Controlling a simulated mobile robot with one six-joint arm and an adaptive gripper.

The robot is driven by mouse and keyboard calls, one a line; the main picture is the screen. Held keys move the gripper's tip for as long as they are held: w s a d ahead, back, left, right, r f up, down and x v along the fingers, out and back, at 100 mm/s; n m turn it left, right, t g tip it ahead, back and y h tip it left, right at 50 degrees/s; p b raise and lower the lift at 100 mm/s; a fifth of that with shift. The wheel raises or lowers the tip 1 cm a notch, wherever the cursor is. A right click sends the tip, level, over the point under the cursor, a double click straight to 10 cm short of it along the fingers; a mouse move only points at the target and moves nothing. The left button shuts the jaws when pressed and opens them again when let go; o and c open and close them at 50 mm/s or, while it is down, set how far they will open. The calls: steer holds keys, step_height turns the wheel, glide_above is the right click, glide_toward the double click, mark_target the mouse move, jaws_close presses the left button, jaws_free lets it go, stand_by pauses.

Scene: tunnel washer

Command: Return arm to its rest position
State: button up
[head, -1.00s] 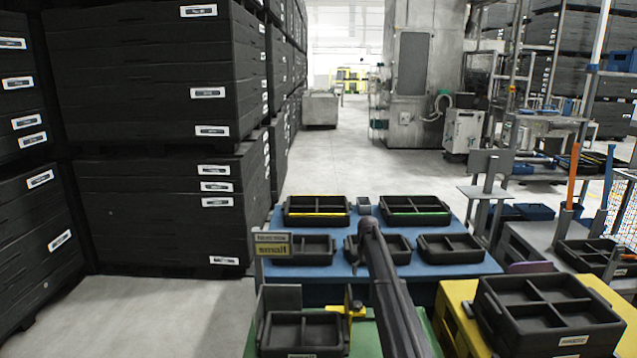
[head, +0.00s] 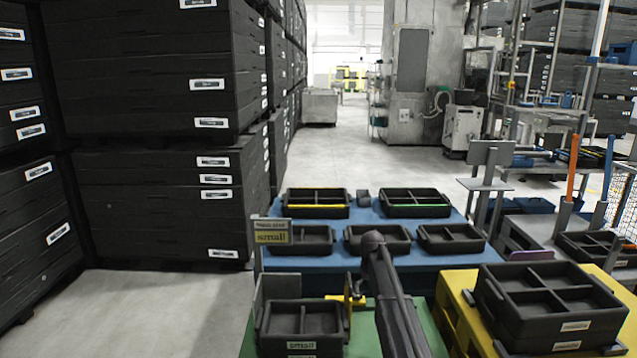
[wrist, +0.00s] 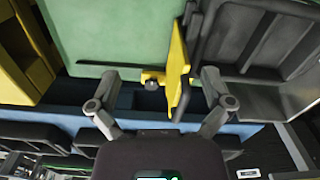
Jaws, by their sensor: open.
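My arm reaches out over the green surface (head: 430,325) in the head view, and its gripper end is hidden there. In the wrist view my gripper (wrist: 155,80) is open, with its two fingers spread apart and nothing between them touching both. A yellow clamp-like piece (wrist: 176,68) shows between and beyond the fingers.
A blue table (head: 345,264) bears several black trays. A yellow stand (head: 458,290) with a black divided crate (head: 555,336) is at the right. Tall stacks of black crates (head: 155,75) line the left. The grey floor aisle (head: 335,145) is clear.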

steer(key=s+f+m+b, duration=0.1)
steer(key=s+f+b, duration=0.45)
steer(key=s, duration=0.65)
steer(key=s+f+b, duration=0.5)
steer(key=s+f, duration=0.1)
steer(key=s, duration=0.6)
steer(key=s+f+m+b, duration=0.1)
steer(key=s+f+b, duration=0.5)
steer(key=s, duration=0.6)
step_height(320, 180, up, 33)
steer(key=p, duration=3.3)
steer(key=shift+r, duration=0.2)
steer(key=shift+w, duration=0.1)
